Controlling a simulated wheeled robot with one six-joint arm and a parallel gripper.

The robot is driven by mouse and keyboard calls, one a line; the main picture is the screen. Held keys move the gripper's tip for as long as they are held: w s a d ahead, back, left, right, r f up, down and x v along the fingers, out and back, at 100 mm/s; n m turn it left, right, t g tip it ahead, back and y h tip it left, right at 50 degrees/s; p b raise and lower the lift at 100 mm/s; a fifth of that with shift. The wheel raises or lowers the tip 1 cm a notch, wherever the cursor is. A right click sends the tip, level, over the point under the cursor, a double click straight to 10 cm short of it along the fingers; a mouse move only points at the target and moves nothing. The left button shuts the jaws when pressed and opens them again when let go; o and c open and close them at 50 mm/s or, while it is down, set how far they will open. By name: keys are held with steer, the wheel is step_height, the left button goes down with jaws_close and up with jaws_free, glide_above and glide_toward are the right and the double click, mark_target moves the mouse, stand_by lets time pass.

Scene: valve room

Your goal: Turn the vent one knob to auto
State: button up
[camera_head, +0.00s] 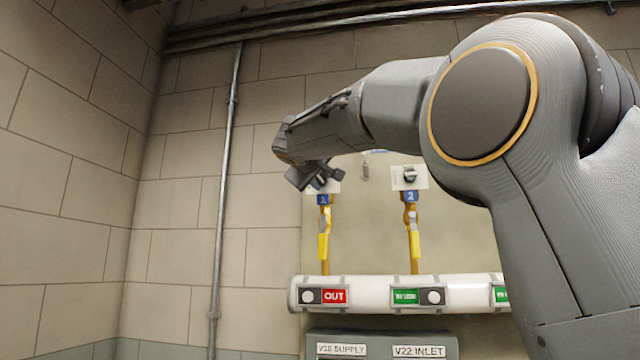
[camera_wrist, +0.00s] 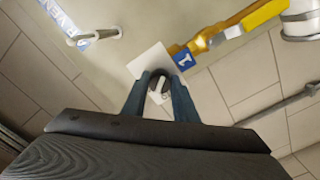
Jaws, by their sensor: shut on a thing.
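The vent one knob (camera_wrist: 158,84) is a dark round knob with a light mark, on a white plate (camera_wrist: 147,60) beside the blue "1" label (camera_wrist: 183,58) in the wrist view. My gripper (camera_wrist: 160,82) is shut on this knob, one finger on each side. In the head view my gripper (camera_head: 318,178) is at the white plate above the blue "1" label (camera_head: 324,199), and it hides the knob there. The knob's exact setting cannot be read.
A second knob (camera_head: 410,174) sits on a white plate above the blue "2" label (camera_head: 410,197). Yellow-handled valves (camera_head: 323,246) hang below. A white pipe (camera_head: 375,294) with OUT and green tags runs across. A hook (camera_wrist: 96,35) juts from the wall near the knob.

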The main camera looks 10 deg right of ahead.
steer(key=n, duration=0.5)
steer(key=shift+n, duration=0.3)
steer(key=n+p, duration=0.1)
steer(key=n, duration=0.3)
steer(key=shift+n, duration=0.4)
steer(key=shift+n+p, duration=0.3)
steer(key=o, duration=1.1)
steer(key=shift+c, duration=0.2)
steer(key=b+v, duration=0.3)
steer(key=v, duration=0.5)
steer(key=shift+w, duration=0.1)
